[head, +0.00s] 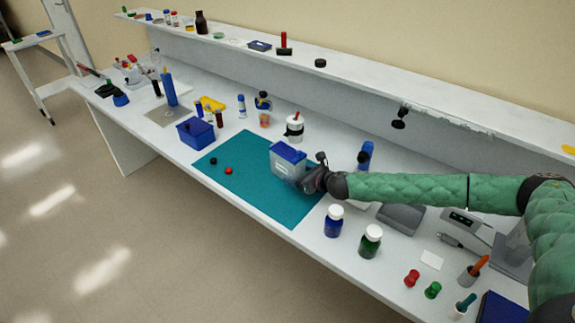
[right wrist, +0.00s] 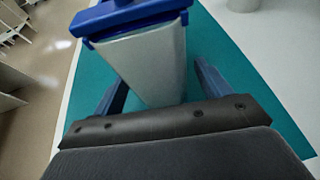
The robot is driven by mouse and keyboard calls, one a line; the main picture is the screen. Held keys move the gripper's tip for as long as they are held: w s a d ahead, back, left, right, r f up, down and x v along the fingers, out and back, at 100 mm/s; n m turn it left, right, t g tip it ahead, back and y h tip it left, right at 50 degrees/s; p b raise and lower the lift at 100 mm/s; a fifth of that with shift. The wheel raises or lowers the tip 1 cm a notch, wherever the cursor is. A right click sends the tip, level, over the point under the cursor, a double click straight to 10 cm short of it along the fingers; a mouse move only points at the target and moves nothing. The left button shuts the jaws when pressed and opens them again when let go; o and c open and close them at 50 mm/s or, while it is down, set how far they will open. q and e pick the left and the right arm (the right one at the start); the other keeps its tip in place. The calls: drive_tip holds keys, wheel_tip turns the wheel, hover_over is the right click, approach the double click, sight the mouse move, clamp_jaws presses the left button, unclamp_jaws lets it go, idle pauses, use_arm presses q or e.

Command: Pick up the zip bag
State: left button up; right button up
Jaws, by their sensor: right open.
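A pale, boxy item with a blue top (head: 288,162), which I take to be the zip bag, stands upright on the teal mat (head: 255,195). In the right wrist view the bag (right wrist: 145,58) shows a whitish body under a blue, clip-like top. My right gripper (head: 303,181) is at the bag's right side, low down. In the right wrist view the gripper (right wrist: 160,75) is open, with one blue finger on each side of the bag's body. I cannot tell whether either finger touches it. My left gripper is not in view.
A blue bin (head: 196,133) stands beyond the mat. A black cap (head: 213,161) and a red cap (head: 228,170) lie on it. A white-capped blue bottle (head: 333,221) and a green bottle (head: 370,241) stand near my right forearm. A white-and-black container (head: 295,128) stands behind the bag.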

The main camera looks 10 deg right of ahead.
drive_tip(key=shift+x, duration=1.2)
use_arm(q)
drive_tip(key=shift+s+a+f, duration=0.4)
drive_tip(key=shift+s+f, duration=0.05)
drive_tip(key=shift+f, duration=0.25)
use_arm(e)
drive_tip(key=c, duration=1.1)
drive_tip(key=shift+o, duration=0.2)
